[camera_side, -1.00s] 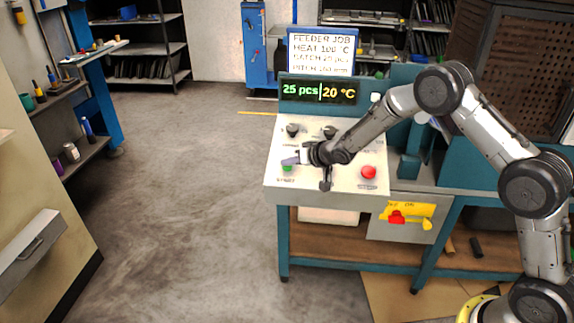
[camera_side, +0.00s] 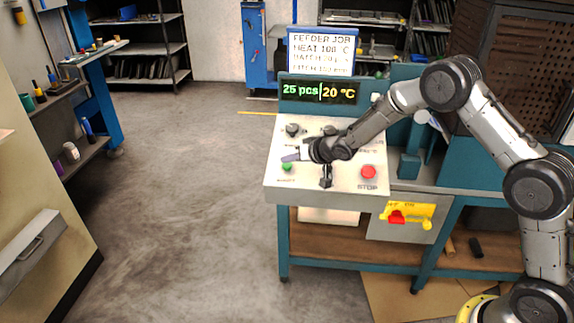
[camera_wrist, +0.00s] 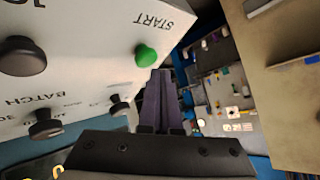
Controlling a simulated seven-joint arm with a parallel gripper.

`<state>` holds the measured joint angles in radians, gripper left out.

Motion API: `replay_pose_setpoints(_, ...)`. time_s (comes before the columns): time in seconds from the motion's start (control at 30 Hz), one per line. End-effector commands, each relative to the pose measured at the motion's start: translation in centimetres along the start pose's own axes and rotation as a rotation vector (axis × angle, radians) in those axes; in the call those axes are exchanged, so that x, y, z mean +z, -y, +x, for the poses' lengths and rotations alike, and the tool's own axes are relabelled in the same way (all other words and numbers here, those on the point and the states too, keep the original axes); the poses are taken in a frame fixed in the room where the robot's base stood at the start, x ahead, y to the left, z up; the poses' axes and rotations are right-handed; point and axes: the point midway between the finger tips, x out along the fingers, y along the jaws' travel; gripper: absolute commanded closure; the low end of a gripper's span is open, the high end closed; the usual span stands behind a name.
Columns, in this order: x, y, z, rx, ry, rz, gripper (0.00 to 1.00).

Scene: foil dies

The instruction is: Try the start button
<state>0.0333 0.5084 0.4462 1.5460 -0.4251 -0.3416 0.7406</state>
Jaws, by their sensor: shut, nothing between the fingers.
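The green START button (camera_side: 286,167) sits at the front left of the sloped white panel (camera_side: 350,182). It also shows in the wrist view (camera_wrist: 146,56), standing proud of the panel beside the word START. My gripper (camera_side: 290,158) is shut and empty, its fingertips just above the button in the side view. In the wrist view my shut fingers (camera_wrist: 160,78) end close beside the button, with a small gap visible. The display (camera_side: 320,91) reads 25 pcs and 20 °C.
A red STOP button (camera_side: 368,172) is at the panel's right. Black knobs (camera_side: 292,130) stand behind and near my gripper. A job sign (camera_side: 321,52) shows FEEDER JOB, HEAT 100 °C. Below the panel is a red handle (camera_side: 397,216) on a yellow plate.

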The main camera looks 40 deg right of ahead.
Motion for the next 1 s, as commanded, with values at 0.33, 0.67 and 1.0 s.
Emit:
replay_pose_setpoints(0.33, -0.4, 0.4, -0.5, -0.001, -0.002, -0.001, 1.0)
replay_pose_setpoints(0.67, -1.9, 1.9, -2.5, -0.003, -0.003, 0.0, 1.0)
replay_pose_setpoints(1.0, -2.6, 2.6, -3.5, -0.001, -0.001, 0.001, 1.0)
